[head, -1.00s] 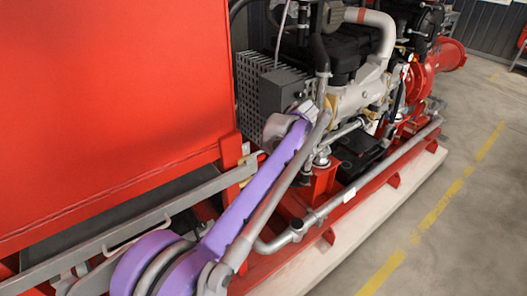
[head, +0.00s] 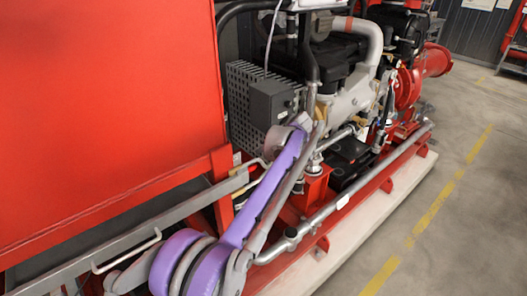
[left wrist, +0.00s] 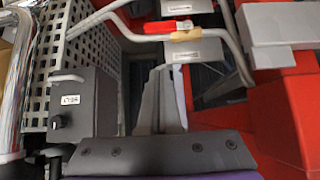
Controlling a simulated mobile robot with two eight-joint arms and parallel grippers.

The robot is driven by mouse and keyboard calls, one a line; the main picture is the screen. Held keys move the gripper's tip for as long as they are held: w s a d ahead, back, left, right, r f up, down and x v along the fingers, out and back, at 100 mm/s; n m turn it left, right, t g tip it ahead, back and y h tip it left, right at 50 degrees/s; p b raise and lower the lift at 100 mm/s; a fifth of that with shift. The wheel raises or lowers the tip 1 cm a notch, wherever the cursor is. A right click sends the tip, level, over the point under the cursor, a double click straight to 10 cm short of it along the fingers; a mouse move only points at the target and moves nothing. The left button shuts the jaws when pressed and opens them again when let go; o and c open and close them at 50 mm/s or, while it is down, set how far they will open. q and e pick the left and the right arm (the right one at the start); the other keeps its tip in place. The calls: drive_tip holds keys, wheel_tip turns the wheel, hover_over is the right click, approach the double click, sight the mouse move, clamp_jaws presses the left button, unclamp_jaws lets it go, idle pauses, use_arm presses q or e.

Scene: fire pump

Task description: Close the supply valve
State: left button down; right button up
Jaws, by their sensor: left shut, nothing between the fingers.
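In the left wrist view a red lever handle (left wrist: 168,26) and a tan lever handle (left wrist: 186,35) sit on grey fittings of a pipe, beyond my fingertips. They look like valve levers; I cannot tell which is the supply valve. My left gripper (left wrist: 167,72) is shut and empty, its grey fingers pointing toward the levers with a visible gap. My right gripper is in neither view.
A dark grey control box (left wrist: 90,102) and a perforated panel (left wrist: 82,45) stand close left of my fingers. Red bodywork (left wrist: 280,120) is on the right. In the head view a large red tank (head: 100,110) fills the left, and clear floor (head: 440,230) lies at right.

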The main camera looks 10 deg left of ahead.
use_arm(q)
drive_tip(key=w+a+f, duration=0.3)
drive_tip(key=f, duration=0.5)
drive_tip(key=shift+a+f, duration=0.3)
drive_tip(key=shift+a, duration=0.05)
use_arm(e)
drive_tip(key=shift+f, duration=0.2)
use_arm(q)
drive_tip(key=shift+s, duration=0.1)
